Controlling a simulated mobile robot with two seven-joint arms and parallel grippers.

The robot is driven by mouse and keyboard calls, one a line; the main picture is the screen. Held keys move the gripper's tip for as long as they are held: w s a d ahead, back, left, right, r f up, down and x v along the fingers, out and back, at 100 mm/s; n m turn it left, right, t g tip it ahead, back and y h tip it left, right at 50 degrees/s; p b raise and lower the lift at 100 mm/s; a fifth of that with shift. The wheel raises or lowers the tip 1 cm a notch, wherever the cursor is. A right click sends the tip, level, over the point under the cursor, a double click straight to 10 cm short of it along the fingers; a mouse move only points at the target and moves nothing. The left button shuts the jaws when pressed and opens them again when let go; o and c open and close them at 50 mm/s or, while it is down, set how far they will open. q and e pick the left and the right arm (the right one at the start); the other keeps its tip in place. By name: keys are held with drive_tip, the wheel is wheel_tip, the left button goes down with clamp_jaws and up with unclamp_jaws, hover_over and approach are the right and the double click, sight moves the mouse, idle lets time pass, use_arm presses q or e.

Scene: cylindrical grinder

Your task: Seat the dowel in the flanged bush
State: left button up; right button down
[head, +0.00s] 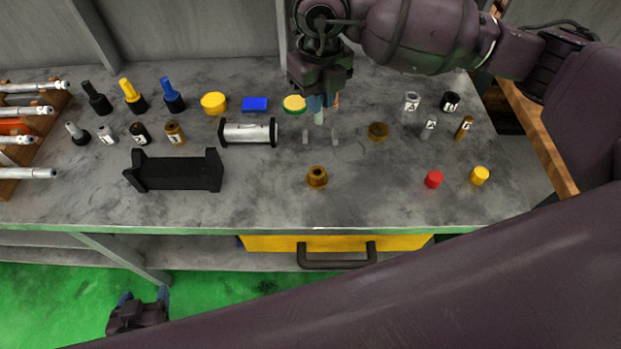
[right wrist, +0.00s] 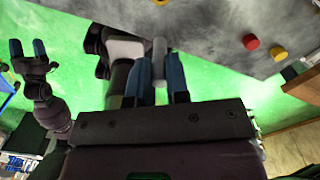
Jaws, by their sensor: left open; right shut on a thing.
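The flanged bush (head: 317,177) is a brass-coloured piece with a hole, standing on the grey bench near its front middle. A brown bit at the top edge of the right wrist view (right wrist: 160,2) appears to be the same bush. My right gripper (head: 322,102) is shut on a pale grey dowel (head: 319,117), behind the bush and apart from it. The right wrist view shows the dowel (right wrist: 159,58) sticking out between the blue fingertips. The height of its tip over the bench is unclear. My left gripper (head: 144,295) is open and empty, below the bench front.
A black cradle (head: 175,171) and a silver cylinder (head: 248,132) stand left of the bush. A brass ring (head: 378,131) lies behind right. Red (head: 433,179) and yellow (head: 480,176) caps stand at the right. Bench around the bush is clear. A drawer handle (head: 336,262) protrudes below.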

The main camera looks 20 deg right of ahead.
sight(319, 123)
wheel_tip(319, 123, down, 20)
drive_tip(key=shift+b, duration=0.35)
idle(0.4)
drive_tip(key=shift+f, duration=0.15)
drive_tip(key=c, duration=1.1)
unclamp_jaws()
wheel_tip(319, 123, up, 12)
drive_tip(key=shift+r, duration=0.2)
drive_tip(key=shift+s+f, duration=0.1)
drive_tip(key=shift+s, duration=0.05)
